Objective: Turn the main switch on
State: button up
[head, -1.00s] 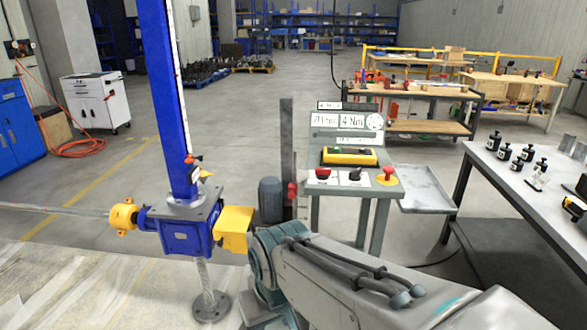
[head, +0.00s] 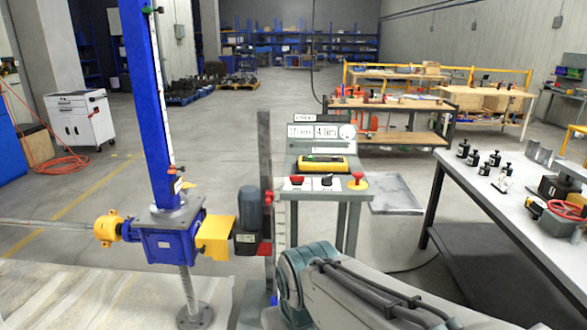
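The control stand (head: 342,212) is in the middle of the head view, with a sloped panel facing me. Its lower row holds a red control (head: 297,181) at left, a black switch (head: 327,181) in the middle and a red mushroom button (head: 358,179) on a yellow base at right. I cannot read which is labelled as the main switch, nor its position. A yellow handheld control box (head: 324,163) lies above this row, below display fields (head: 318,132). My arm shows at the bottom right, in front of the stand; my gripper is not in view.
A blue screw jack (head: 172,238) with a tall blue column stands left of the stand, with a dark motor (head: 248,217) between them. A grey tray (head: 396,196) adjoins the stand's right. A workbench (head: 520,205) with black parts stands at right. Open floor lies behind.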

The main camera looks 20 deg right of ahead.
aim_at(296, 181)
jog(key=z, duration=0.3)
jog(key=i, duration=1.05)
jog(key=u, duration=0.15)
